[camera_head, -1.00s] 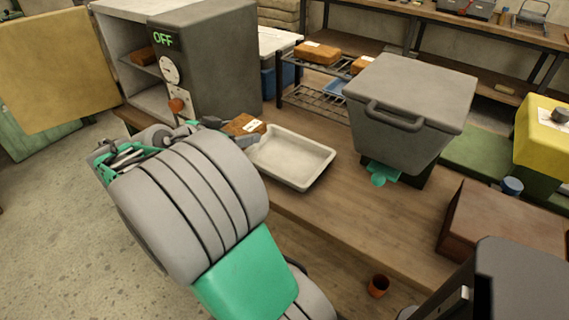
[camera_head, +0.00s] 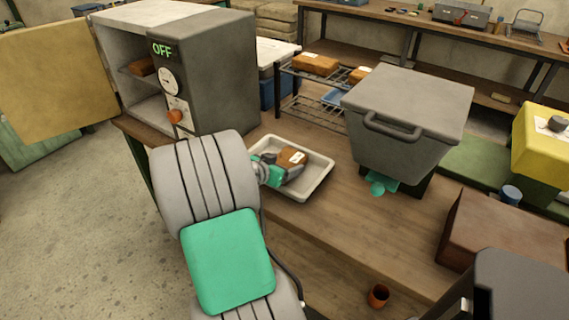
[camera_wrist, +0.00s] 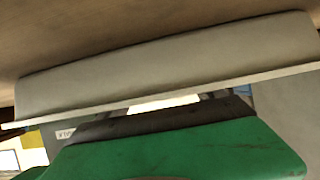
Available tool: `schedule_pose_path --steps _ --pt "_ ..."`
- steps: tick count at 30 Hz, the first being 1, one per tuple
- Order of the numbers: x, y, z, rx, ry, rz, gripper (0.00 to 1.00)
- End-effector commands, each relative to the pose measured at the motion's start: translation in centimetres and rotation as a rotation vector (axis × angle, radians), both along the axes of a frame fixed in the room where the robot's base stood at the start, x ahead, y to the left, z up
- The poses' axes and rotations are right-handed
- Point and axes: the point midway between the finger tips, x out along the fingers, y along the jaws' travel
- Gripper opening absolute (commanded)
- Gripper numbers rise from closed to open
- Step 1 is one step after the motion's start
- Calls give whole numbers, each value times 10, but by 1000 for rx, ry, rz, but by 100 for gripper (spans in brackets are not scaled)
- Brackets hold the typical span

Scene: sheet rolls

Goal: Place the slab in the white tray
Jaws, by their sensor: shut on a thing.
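The slab (camera_head: 287,155), a brown block with a white label, is in my gripper (camera_head: 284,170) in the head view. My gripper is shut on it. Slab and gripper are over the white tray (camera_head: 324,172), within its outline. I cannot tell whether the slab touches the tray floor. In the wrist view a pale wall, which looks like the tray's side (camera_wrist: 170,75), crosses the picture beyond the green gripper body. The slab is not clearly visible there.
A grey cabinet (camera_head: 218,75) with an open door and an OFF sign stands left of the tray. A grey lidded bin (camera_head: 405,110) stands close at its right. A wire rack (camera_head: 318,110) with similar brown blocks is behind. Bare bench lies in front of the bin.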

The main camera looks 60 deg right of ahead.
Motion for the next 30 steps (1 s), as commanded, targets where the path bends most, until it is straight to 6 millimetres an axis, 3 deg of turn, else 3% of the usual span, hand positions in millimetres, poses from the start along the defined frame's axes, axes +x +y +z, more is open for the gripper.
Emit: schedule_pose_path --steps 8,9,17,26,30 --pt "1 -1 -1 -4 -2 0 14" --pt "0 0 -2 -1 -2 0 78" --pt "0 0 -1 -1 -1 0 99" --pt "0 0 5 -2 -1 0 99" --pt "6 21 13 -3 -3 5 99"
